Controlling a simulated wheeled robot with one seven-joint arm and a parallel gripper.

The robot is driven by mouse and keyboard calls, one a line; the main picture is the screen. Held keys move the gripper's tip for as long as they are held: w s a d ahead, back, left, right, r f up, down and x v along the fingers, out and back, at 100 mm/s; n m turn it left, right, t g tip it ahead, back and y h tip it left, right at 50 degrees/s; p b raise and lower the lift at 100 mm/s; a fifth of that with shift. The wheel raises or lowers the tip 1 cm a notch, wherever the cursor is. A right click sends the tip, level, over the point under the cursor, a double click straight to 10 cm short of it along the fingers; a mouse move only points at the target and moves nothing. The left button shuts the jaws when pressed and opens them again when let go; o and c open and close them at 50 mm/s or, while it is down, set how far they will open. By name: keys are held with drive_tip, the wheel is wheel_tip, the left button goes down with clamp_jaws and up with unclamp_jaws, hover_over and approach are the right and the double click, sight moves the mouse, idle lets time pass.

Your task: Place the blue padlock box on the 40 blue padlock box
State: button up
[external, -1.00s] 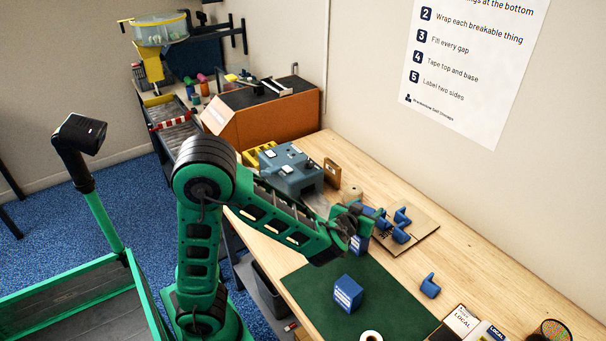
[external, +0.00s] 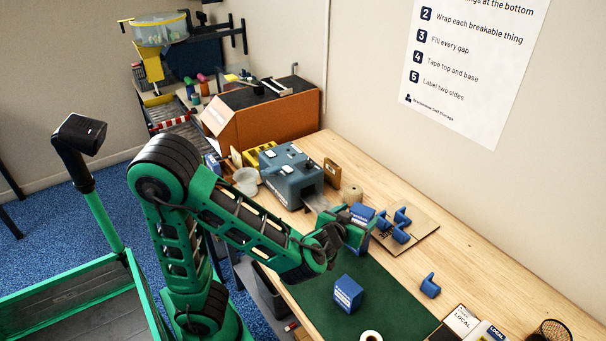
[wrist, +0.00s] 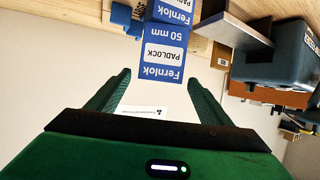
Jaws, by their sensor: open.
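A blue Fernlok padlock box marked 50 mm (wrist: 163,52) is straight ahead in the wrist view, which is upside down. It rests on a second blue Fernlok padlock box (wrist: 170,12), whose size marking is cut off by the frame edge. My gripper's two fingers (wrist: 160,88) are open and empty, spread on either side, with the boxes just beyond the tips. Another blue box (external: 348,294) stands on the green mat (external: 388,305).
Blue padlock-shaped pieces (external: 401,225) lie on a brown board (external: 420,235) behind the gripper. Another blue piece (external: 430,286) is to the right. A grey-blue machine (external: 290,175) stands to the left. A white tape roll (external: 371,337) is at the mat's front.

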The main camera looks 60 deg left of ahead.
drive_tip(key=shift+v, duration=1.95)
drive_tip(key=shift+a+f, duration=0.1)
drive_tip(key=s+a+f+m+g+h, duration=0.1)
drive_tip(key=s+a+f+g+h, duration=0.1)
drive_tip(key=s+a+f+g, duration=0.5)
drive_tip(key=s+d+f+m+g+h, duration=0.1)
drive_tip(key=s+d+m, duration=0.1)
drive_tip(key=s+d, duration=0.1)
drive_tip(key=s+d+f+m+g+h, duration=0.1)
drive_tip(key=s+d+m, duration=0.1)
drive_tip(key=s, duration=0.4)
drive_tip(key=s+d+f+m+g+h, duration=0.1)
drive_tip(key=s+d+m, duration=0.1)
drive_tip(key=s+d, duration=0.2)
drive_tip(key=shift+s+d+f+m+h, duration=0.2)
drive_tip(key=shift+s+m+h, duration=0.1)
drive_tip(key=shift+s+m, duration=0.15)
drive_tip(key=s+d+m+g, duration=0.2)
drive_tip(key=s+d+m, duration=0.1)
drive_tip(key=s, duration=0.5)
drive_tip(key=shift+s+f+y, duration=0.25)
drive_tip(key=shift+y, duration=0.15)
drive_tip(key=shift+d, duration=0.15)
